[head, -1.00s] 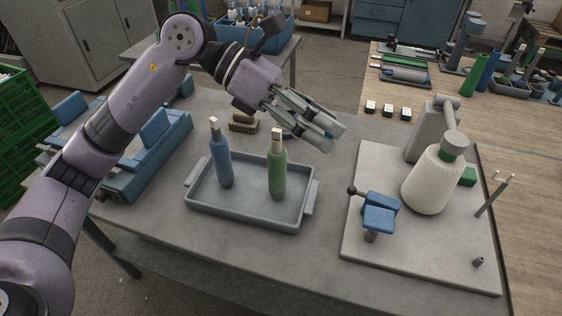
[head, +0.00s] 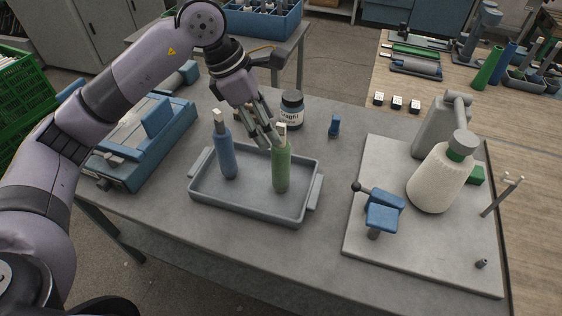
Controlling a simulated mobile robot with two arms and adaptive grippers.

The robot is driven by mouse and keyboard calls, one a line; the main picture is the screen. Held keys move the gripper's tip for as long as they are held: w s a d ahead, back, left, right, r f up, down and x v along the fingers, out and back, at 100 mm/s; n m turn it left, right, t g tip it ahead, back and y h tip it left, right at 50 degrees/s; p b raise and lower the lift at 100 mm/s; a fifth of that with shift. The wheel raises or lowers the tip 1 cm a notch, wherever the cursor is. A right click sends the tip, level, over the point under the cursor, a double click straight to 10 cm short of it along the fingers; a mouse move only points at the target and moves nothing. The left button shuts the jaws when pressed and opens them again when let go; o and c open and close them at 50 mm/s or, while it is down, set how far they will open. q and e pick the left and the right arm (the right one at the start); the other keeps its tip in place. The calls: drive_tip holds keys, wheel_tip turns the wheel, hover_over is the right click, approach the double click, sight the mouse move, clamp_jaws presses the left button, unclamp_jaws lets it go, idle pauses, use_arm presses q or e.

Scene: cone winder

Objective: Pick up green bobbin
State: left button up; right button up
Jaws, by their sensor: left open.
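The green bobbin (head: 282,168) stands upright in the right part of a shallow grey tray (head: 245,206), with a pale tip on top. A blue bobbin (head: 227,156) stands upright to its left in the same tray. My left gripper (head: 270,140) is open and points downward, its fingers just behind and left of the green bobbin's top. I cannot tell whether a finger touches the bobbin. My right gripper is out of view.
A dark jar (head: 291,110) and a small blue item (head: 335,126) stand behind the tray. The winder (head: 435,125) with a white cone (head: 440,178) and a blue clamp (head: 383,211) is at right. A blue machine (head: 150,145) is at left.

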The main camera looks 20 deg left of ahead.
sight(281, 164)
use_arm(q)
drive_tip(key=shift+w+p+x, duration=0.2)
drive_tip(key=shift+p+x, duration=0.2)
drive_tip(key=shift+x, duration=1.35)
drive_tip(key=shift+w+p+x, duration=0.2)
drive_tip(key=shift+p+x, duration=0.2)
drive_tip(key=shift+x, duration=1.35)
drive_tip(key=shift+r, duration=0.1)
drive_tip(key=shift+c, duration=0.3)
drive_tip(key=c, duration=1)
